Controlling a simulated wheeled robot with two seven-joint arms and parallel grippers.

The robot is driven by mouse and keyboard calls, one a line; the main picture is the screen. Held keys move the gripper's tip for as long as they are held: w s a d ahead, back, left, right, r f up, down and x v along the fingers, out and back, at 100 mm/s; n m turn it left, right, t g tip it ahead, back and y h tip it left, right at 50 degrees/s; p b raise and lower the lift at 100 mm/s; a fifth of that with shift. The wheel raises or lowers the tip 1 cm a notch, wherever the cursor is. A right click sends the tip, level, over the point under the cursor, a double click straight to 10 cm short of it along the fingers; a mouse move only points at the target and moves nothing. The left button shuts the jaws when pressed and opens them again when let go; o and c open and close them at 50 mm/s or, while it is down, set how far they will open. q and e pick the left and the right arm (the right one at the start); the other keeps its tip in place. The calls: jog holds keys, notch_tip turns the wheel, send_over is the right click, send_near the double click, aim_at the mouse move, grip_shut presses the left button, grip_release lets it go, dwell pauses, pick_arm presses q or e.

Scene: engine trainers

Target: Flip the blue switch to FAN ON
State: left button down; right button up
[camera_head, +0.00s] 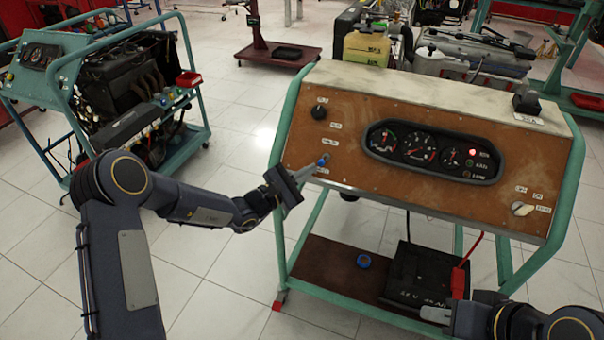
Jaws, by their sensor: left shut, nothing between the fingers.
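The blue switch (322,162) is a small blue-tipped toggle on the left part of the brown panel (340,110) of the engine trainer. A small label sits beside it, too small to read. My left gripper (303,176) is shut and empty, with its fingers at the panel just left of and below the switch. I cannot tell whether the fingertips touch the switch, or which way it points. My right gripper (437,314) is low at the bottom right, in front of the trainer's lower shelf and away from the panel. Its fingers are too unclear to judge.
The panel also holds a black knob (319,112), a gauge cluster (432,150) with a lit red lamp, and a key switch (522,209). A green tube frame (285,140) borders it. A battery (415,273) stands on the lower shelf. Another trainer (55,75) stands left.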

dwell(0.3)
pick_arm(q)
jog(key=shift+r+p, duration=0.3)
jog(key=shift+p, duration=0.3)
jog(key=shift+r+n+g+y, duration=0.1)
jog(key=shift+n+g+y, duration=0.2)
jog(key=r+g+y+p, duration=0.1)
jog(key=p, duration=0.1)
jog(key=w+r+n+g+y+p, duration=0.1)
jog(key=p, duration=0.1)
jog(key=r+n+g+p, duration=0.1)
jog(key=r+p, duration=0.1)
jog(key=p, duration=0.1)
jog(key=shift+w+d+y, duration=0.25)
jog(key=shift+y, duration=0.15)
jog(key=shift+r+p, duration=0.4)
jog(key=shift+r, duration=0.4)
